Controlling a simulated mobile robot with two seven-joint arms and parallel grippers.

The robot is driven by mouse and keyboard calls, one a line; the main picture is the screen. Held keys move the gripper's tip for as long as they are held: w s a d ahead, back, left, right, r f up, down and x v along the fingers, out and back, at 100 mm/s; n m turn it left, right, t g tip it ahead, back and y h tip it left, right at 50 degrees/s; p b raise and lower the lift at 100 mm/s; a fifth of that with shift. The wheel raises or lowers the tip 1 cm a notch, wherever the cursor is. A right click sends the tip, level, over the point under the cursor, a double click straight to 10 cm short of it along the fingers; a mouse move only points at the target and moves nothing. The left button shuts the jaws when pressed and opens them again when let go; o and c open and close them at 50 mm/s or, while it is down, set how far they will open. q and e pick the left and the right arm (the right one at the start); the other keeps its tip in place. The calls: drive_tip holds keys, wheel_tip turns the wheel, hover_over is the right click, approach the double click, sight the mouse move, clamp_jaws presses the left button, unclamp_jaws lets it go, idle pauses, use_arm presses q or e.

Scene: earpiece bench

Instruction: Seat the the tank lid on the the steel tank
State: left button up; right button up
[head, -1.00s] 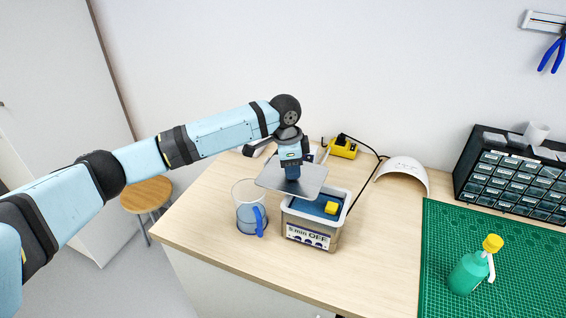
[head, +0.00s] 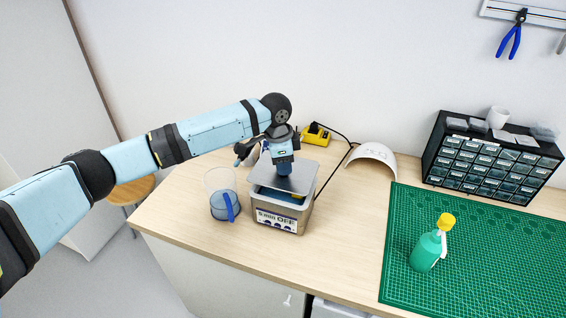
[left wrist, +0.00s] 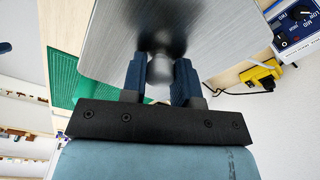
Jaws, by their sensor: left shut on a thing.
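The steel tank (head: 276,219) stands open on the wooden bench, with a printed label on its front. The flat grey tank lid (head: 303,177) hangs over the tank, covering most of the opening and leaving a strip at the front uncovered. It looks apart from the rim; the exact gap is hard to tell. My left gripper (head: 285,186) is shut on the lid's knob from above. In the left wrist view, the fingers (left wrist: 160,78) flank the knob (left wrist: 158,62) and the lid (left wrist: 110,40) fills the upper middle.
A clear jug (head: 217,204) with a blue handle stands close left of the tank. Behind are a yellow device (head: 316,134) with a black cable and a white curved shell (head: 374,158). A green mat (head: 480,250), a green bottle (head: 426,252) and a drawer cabinet (head: 485,165) are at right.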

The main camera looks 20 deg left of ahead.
use_arm(q)
drive_tip(key=shift+d+r+p, duration=0.1)
drive_tip(key=shift+r+p, duration=0.05)
drive_tip(key=shift+p, duration=0.7)
drive_tip(key=shift+f, duration=2.3)
drive_tip(key=shift+f+p, duration=0.15)
drive_tip(key=shift+p, duration=0.4)
drive_tip(key=o, duration=1.1)
